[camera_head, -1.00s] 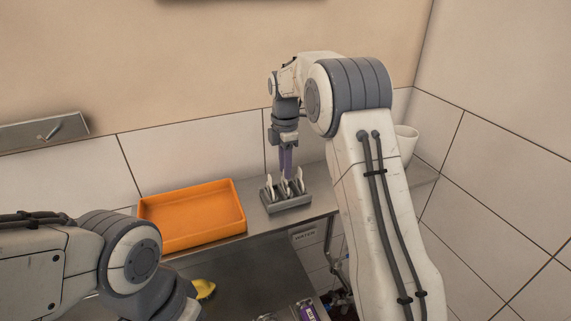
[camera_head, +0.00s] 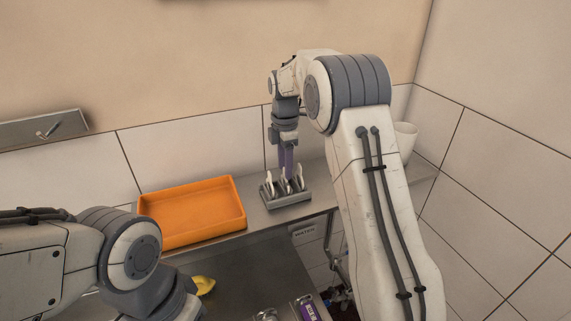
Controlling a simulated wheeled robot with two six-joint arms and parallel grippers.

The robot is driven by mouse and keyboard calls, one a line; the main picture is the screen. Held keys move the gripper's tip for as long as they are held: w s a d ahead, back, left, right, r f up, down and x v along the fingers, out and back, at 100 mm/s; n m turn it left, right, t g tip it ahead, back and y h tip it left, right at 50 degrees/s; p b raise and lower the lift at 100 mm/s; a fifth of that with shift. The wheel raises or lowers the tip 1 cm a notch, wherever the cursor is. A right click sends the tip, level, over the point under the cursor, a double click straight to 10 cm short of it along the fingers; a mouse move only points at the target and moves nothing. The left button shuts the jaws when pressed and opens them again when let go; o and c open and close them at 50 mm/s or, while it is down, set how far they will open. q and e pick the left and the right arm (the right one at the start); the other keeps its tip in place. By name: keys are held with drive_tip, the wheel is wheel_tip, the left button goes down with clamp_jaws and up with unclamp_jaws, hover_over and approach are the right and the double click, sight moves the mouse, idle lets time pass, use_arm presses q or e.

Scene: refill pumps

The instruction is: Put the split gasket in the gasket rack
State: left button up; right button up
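The gasket rack (camera_head: 287,201) is a small grey block with upright slots on the shelf, right of an orange tray. Several pale flat pieces stand in it. My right gripper (camera_head: 287,170) points straight down over the rack, its purple-grey fingers among the pale pieces. Its fingertips are too small and partly hidden to tell whether they are open or hold a piece. I cannot make out which pale piece is the split gasket. My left arm comes in at the lower left, and its gripper is not visible.
An empty orange tray (camera_head: 192,214) lies left of the rack. A yellow object (camera_head: 204,285) and a purple-labelled item (camera_head: 308,310) are lower down, near the bottom edge. A white cup (camera_head: 405,141) stands behind my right arm. The tiled wall is close behind the rack.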

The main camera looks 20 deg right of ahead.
drive_tip(key=shift+o, duration=0.3)
drive_tip(key=shift+r, duration=0.2)
wheel_tip(320, 180, up, 10)
drive_tip(key=b, duration=0.2)
drive_tip(key=shift+a, duration=0.1)
drive_tip(key=s+a+f+m+b, duration=0.5)
drive_tip(key=s+a+f+b, duration=0.4)
drive_tip(key=s+a, duration=0.65)
drive_tip(key=s+a+f+m+b, duration=0.1)
drive_tip(key=s+f+m+b, duration=0.1)
drive_tip(key=s+f, duration=0.6)
drive_tip(key=s+a+f+m+y+b, duration=0.1)
drive_tip(key=s+f+m+b, duration=0.2)
drive_tip(key=s+f, duration=0.5)
drive_tip(key=s+m, duration=0.1)
drive_tip(key=s, duration=0.4)
